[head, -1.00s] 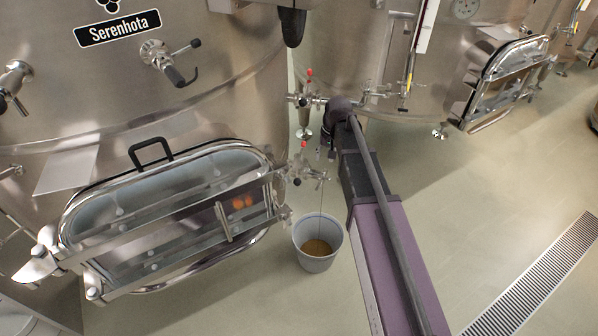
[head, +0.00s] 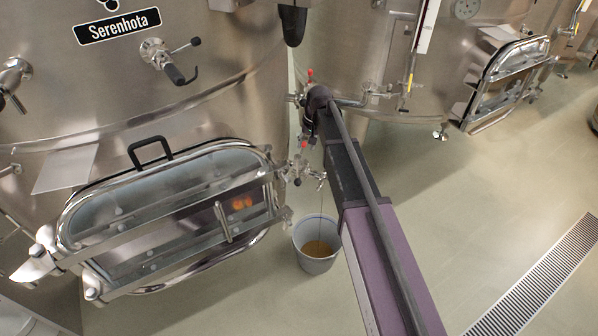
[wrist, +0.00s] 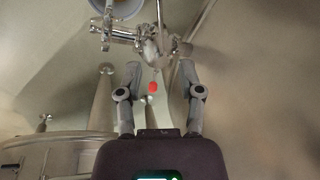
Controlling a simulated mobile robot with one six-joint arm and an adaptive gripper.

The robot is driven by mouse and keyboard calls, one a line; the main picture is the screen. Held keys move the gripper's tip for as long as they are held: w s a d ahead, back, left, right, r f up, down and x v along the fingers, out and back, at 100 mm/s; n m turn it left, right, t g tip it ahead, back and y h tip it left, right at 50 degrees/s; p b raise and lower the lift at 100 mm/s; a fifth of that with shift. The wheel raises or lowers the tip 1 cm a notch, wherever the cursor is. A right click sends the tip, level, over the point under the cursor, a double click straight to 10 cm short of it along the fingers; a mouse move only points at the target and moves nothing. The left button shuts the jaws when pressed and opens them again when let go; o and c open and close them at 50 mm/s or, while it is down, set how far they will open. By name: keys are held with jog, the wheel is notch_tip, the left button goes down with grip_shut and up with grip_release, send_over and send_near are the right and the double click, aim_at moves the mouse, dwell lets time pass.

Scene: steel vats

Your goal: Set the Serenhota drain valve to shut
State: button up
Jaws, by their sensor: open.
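The Serenhota vat (head: 225,85) carries a black name plate (head: 118,27). Low on its right side is the drain valve (head: 298,170), a steel valve with a red-tipped handle. A thin stream runs from its spout into the bucket (head: 303,231) below. In the wrist view the valve (wrist: 150,42) lies just beyond my fingertips, and its red handle tip (wrist: 152,87) shows between the fingers. My gripper (wrist: 160,68) is open, one finger on each side of the handle. Contact cannot be told. In the head view my arm partly hides the gripper.
The vat's oval door (head: 150,215) with its bars stands out to the left of the valve. Another red-tipped valve (head: 309,73) and a pipe (head: 350,102) sit above. A second vat (head: 380,50) stands behind my arm. The floor at right is clear, with a grating (head: 540,275).

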jog(key=shift+s+a+f+b, duration=0.1)
jog(key=shift+a+f+b, duration=0.35)
jog(key=shift+f+b, duration=1.75)
jog(key=shift+w+a+f+b, duration=0.1)
jog(key=shift+a+f+b, duration=0.3)
jog(key=shift+f+b, duration=1.7)
jog(key=shift+s+a+f+b, duration=0.1)
jog(key=shift+a+f+b, duration=0.35)
jog(key=shift+f+b, duration=1.75)
jog(key=shift+f, duration=0.1)
grip_shut()
